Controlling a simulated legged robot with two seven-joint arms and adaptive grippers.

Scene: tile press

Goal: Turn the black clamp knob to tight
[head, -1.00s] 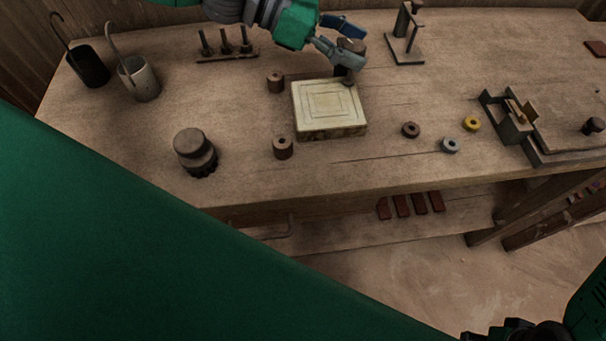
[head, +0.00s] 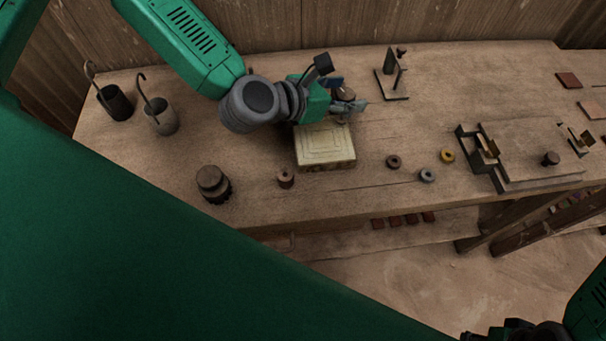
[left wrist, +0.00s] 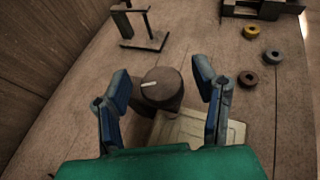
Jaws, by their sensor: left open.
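The clamp knob (left wrist: 160,86) shows in the left wrist view as a dark brownish-black round cap with a short white mark on top. It stands on a dark post behind the pale square tile block (left wrist: 208,128). In the head view the knob (head: 346,93) is partly covered by my left gripper (head: 346,96), just beyond the tile block (head: 325,147). My left gripper (left wrist: 162,80) is open, with one blue-grey finger on each side of the knob. Gaps show between the fingers and the cap in the left wrist view. My right gripper's fingers do not show.
A dark upright stand (head: 392,82) is behind and right of the knob. Rings, brown (head: 393,162), grey (head: 427,175) and yellow (head: 447,156), lie to the right. A dark weight (head: 213,184) and two hooked cups (head: 116,103) are at left. A metal fixture (head: 520,157) stands at right.

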